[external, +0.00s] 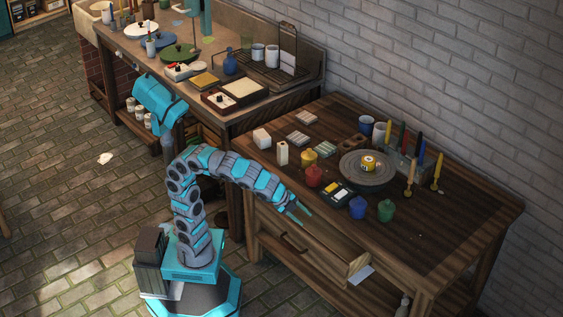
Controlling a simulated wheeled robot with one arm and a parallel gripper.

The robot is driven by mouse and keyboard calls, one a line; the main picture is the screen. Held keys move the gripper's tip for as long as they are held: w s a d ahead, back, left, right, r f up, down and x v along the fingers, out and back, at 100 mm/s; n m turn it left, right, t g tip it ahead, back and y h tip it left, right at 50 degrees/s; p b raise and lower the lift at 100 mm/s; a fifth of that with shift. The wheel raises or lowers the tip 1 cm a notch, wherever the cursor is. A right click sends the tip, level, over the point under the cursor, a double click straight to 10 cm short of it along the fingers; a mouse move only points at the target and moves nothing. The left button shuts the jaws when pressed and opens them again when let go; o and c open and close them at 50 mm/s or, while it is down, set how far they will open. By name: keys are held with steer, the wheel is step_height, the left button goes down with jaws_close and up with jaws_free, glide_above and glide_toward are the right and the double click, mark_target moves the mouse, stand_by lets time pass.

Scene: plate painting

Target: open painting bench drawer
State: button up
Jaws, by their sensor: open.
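The painting bench (455,240) is a dark wooden table at the right, against the brick wall. Its drawer (310,252) is in the front below the top, with a dark handle (293,243). The drawer front looks near the bench front; I cannot tell exactly how far out it is. My gripper (303,210) is open and empty, in front of the bench near the top's front edge, above and apart from the handle. Its turquoise fingers point right and down.
Paint pots in red (314,176), blue (358,207) and green (386,210) stand near the bench's front edge, beside a palette (337,193). A round turntable (368,168) is behind them. A cluttered counter (215,110) stands at the left. The brick floor at left is mostly clear.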

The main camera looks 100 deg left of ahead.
mark_target(290, 244)
steer(key=s+d+n+g+p, duration=0.2)
steer(key=s+d+g+p, duration=0.1)
steer(key=s+d+g, duration=0.25)
steer(key=shift+d+x, duration=0.15)
steer(key=shift+x, duration=1.25)
steer(key=shift+d+x, duration=0.15)
steer(key=shift+x, duration=1.25)
steer(key=shift+d+x, duration=0.2)
steer(key=shift+x, duration=1.2)
steer(key=shift+f, duration=0.1)
jaws_close()
